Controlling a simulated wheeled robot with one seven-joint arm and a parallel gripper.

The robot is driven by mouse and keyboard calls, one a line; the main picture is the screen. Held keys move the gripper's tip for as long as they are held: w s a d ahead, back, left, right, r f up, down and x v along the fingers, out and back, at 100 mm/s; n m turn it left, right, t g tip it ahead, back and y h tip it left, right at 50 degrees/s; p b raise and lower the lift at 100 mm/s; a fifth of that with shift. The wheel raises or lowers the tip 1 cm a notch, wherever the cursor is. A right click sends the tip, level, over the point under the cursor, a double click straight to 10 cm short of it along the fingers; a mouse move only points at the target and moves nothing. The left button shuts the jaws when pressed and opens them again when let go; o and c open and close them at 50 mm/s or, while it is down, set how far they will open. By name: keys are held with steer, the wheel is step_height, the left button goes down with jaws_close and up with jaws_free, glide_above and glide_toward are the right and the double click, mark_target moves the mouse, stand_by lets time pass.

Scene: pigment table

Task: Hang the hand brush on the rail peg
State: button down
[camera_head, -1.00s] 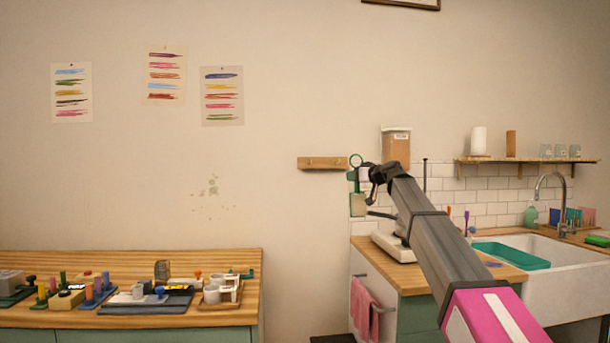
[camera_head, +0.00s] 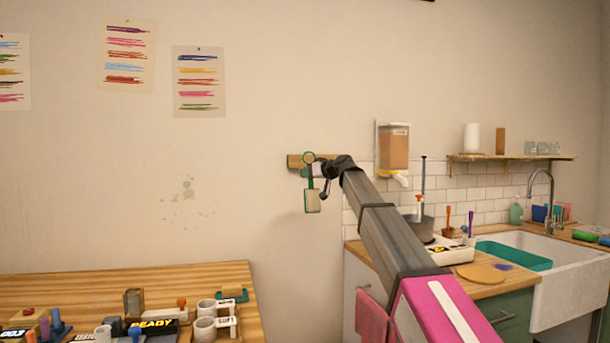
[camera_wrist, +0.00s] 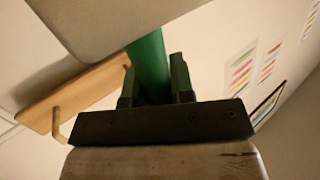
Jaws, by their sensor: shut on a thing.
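The hand brush (camera_head: 312,201) has a green handle with a ring at the top and a pale head hanging below. My gripper (camera_head: 309,171) is shut on its handle and holds it upright in front of the wooden rail (camera_head: 293,162). In the wrist view the green handle (camera_wrist: 149,68) stands between the two dark fingers of my gripper (camera_wrist: 156,82). The wooden rail also shows there (camera_wrist: 85,92), with a peg (camera_wrist: 56,122) sticking out near its end, apart from the handle. In the head view the brush and gripper hide the rail's right part and the peg.
A wall dispenser (camera_head: 394,148) hangs right of the rail above the tiles. A pot (camera_head: 420,228) and the sink (camera_head: 560,265) are on the right. A wooden table (camera_head: 200,278) with several small items stands at the lower left.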

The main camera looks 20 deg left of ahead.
steer(key=shift+w+a+f, duration=0.5)
steer(key=shift+w+a, duration=0.45)
steer(key=shift+w, duration=0.55)
steer(key=shift+w+a+f, duration=0.55)
steer(key=shift+w+a, duration=0.35)
steer(key=shift+w, duration=0.65)
steer(key=shift+w+a+f, duration=0.5)
steer(key=shift+w+a, duration=0.45)
steer(key=shift+w, duration=0.55)
steer(key=c, duration=0.9)
jaws_free()
